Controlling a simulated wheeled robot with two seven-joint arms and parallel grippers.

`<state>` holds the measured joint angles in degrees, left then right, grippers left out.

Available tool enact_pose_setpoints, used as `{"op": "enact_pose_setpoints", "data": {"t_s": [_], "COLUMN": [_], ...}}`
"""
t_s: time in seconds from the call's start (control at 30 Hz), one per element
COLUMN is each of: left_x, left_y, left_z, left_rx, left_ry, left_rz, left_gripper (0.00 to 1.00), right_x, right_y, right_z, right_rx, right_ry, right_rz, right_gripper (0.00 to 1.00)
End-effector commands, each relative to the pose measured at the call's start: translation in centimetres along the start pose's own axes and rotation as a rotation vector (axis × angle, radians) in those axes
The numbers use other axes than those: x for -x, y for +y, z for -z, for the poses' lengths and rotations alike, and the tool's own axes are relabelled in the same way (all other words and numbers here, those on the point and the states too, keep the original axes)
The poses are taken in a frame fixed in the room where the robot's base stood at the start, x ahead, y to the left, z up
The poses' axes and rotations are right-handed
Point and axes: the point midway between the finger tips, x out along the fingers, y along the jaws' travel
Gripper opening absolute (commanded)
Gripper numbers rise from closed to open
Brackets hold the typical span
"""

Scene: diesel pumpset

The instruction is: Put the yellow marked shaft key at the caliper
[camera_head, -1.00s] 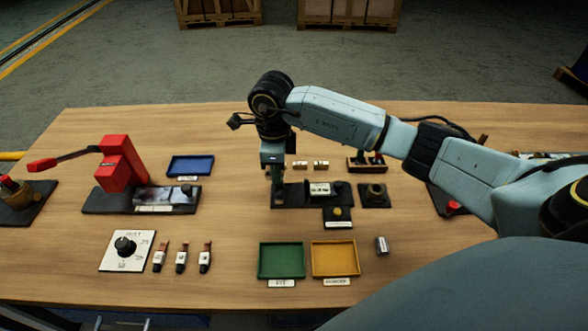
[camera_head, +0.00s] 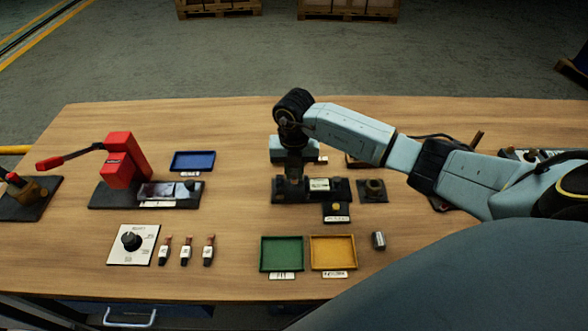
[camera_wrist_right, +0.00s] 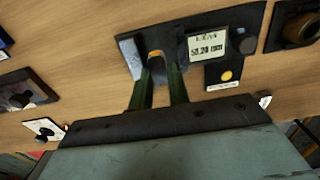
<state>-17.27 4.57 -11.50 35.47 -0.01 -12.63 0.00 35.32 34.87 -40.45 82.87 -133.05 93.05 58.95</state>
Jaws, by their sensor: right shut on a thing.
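The caliper (camera_head: 283,192) is a dark plate with a pale display and a round knob, at the middle of the table. In the right wrist view its display (camera_wrist_right: 208,43) reads about 58.20 mm. My right gripper (camera_head: 293,180) is over the left part of the caliper, pointing down. In the right wrist view its two dark green fingers (camera_wrist_right: 158,70) reach to the caliper's left end. A small yellowish thing (camera_wrist_right: 155,53) shows between the fingertips, likely the yellow marked shaft key; most of it is hidden. I cannot tell whether it touches the caliper. My left gripper is out of view.
A green tray (camera_head: 264,262) and a yellow tray (camera_head: 315,262) lie in front of the caliper, with a small metal cylinder (camera_head: 379,240) beside them. A red lever press (camera_head: 122,160), a blue tray (camera_head: 174,161) and a dial card (camera_head: 118,254) are at the left.

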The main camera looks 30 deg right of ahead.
Motion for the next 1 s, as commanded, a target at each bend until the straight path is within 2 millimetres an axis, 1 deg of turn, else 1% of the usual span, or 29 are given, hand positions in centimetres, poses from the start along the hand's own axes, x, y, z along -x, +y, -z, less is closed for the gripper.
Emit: {"op": "enact_pose_setpoints", "data": {"t_s": [0.2,0.7,1.0], "left_x": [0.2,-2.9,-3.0], "left_y": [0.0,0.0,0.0], "left_z": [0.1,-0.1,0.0], "left_rx": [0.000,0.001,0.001], "left_ry": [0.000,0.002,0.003], "left_rz": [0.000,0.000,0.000], "left_gripper": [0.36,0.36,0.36], "right_x": [0.1,-4.0,-4.2], "right_y": [0.0,0.0,0.0], "right_z": [0.0,0.0,0.0], "right_rx": [0.001,0.001,0.002], "right_ry": [0.000,0.000,-0.001], "right_rz": [0.000,0.000,-0.001], "right_gripper": [0.00,0.00,0.00]}}
